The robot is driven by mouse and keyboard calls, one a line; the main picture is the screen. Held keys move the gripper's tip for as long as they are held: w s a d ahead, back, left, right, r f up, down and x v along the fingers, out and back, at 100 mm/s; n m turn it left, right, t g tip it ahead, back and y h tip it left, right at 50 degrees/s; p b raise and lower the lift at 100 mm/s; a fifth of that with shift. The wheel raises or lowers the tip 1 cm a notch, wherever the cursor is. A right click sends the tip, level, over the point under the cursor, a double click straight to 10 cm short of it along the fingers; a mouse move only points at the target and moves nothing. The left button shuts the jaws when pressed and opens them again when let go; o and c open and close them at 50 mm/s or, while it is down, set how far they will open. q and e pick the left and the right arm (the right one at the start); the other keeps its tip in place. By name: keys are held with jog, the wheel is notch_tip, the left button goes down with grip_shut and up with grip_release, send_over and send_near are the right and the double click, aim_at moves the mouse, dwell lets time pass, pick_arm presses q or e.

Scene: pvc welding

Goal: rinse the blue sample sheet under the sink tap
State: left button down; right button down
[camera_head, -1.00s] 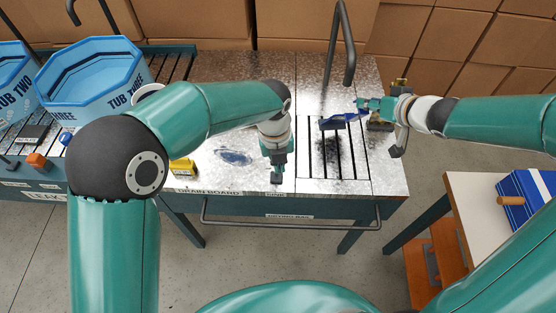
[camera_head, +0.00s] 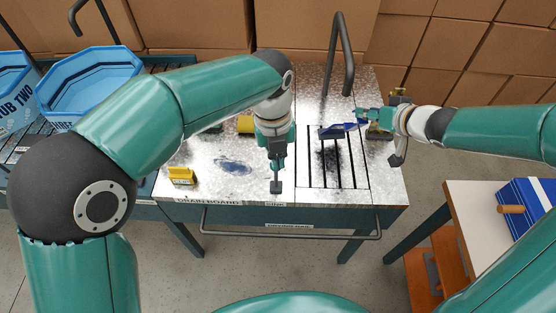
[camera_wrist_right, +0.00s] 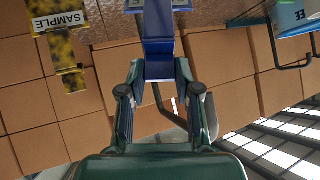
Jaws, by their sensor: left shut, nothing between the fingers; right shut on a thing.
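The blue sample sheet (camera_head: 340,130) is held out to the left by my right gripper (camera_head: 363,118), over the slotted sink top. In the right wrist view my right gripper (camera_wrist_right: 156,72) is shut on the blue piece (camera_wrist_right: 158,30). The grey tap (camera_head: 346,60) arches up behind the sheet. I cannot tell whether water is running. My left gripper (camera_head: 276,183) is shut and empty, pointing down over the drain board (camera_head: 215,190), left of the slots (camera_head: 330,170).
A blue stain (camera_head: 233,166), a yellow sign (camera_head: 182,175) and a yellow block (camera_head: 245,124) are on the drain board. The blue tub (camera_head: 92,85) is at left, partly behind my left arm. A yellow-black SAMPLE piece (camera_wrist_right: 62,48) shows in the wrist view. A rail (camera_head: 290,234) runs along the front.

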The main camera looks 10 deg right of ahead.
jog(key=shift+s, duration=0.1)
jog(key=s+a+b, duration=0.1)
jog(key=s+a, duration=0.1)
jog(key=s, duration=0.5)
jog(key=shift+s, duration=0.3)
dwell(0.3)
jog(key=shift+r, duration=0.1)
dwell(1.1)
jog(key=s+a+r+p, duration=0.1)
jog(key=s+r+p, duration=0.3)
jog(key=shift+s+a, duration=0.15)
jog(key=shift+s, duration=0.25)
dwell(1.2)
